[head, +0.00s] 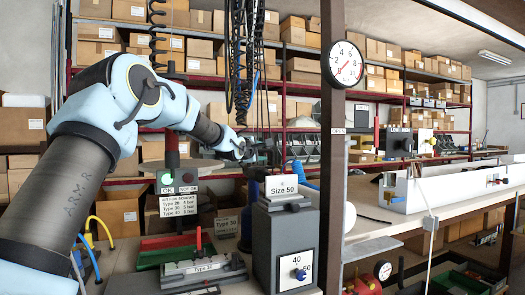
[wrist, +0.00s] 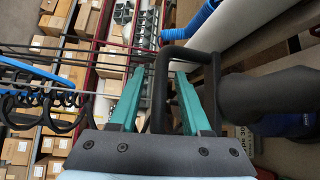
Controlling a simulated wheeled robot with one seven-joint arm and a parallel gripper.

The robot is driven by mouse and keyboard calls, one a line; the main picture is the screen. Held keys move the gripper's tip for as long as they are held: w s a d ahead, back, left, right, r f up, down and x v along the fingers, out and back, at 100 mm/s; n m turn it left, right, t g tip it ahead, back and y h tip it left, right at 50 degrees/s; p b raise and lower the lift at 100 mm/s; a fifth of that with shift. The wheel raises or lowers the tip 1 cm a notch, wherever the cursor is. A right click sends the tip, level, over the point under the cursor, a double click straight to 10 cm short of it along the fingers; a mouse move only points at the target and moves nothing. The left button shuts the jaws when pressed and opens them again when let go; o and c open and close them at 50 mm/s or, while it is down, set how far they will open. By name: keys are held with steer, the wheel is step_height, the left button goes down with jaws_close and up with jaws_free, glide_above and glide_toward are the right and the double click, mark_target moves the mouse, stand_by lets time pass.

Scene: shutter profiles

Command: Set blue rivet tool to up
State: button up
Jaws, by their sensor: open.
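In the wrist view my gripper (wrist: 157,88) has two teal fingers spread apart. A black looped handle (wrist: 160,75) has one bar between the fingers; the right finger appears to pass through the loop. The handle joins a thick dark body (wrist: 262,100), with a blue part (wrist: 287,125) behind it at right. This may be the blue rivet tool, but only part shows. In the head view my gripper (head: 240,152) is small, and its fingers are hard to make out. A blue upright piece (head: 246,228) stands below it, partly hidden by the Size 50 box.
The grey Size 50 box (head: 268,240) with a blue knob stands in front. A profile fixture (head: 205,266) and a type sign (head: 178,206) are nearby. Dark coiled hoses (head: 240,55) hang above. A post with a gauge (head: 343,64) stands at right. A blue hose (wrist: 190,22) passes behind the handle.

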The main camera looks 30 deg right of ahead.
steer(key=shift+w+d, duration=0.25)
steer(key=shift+d, duration=0.15)
steer(key=shift+f, duration=0.1)
jaws_close()
stand_by(1.2)
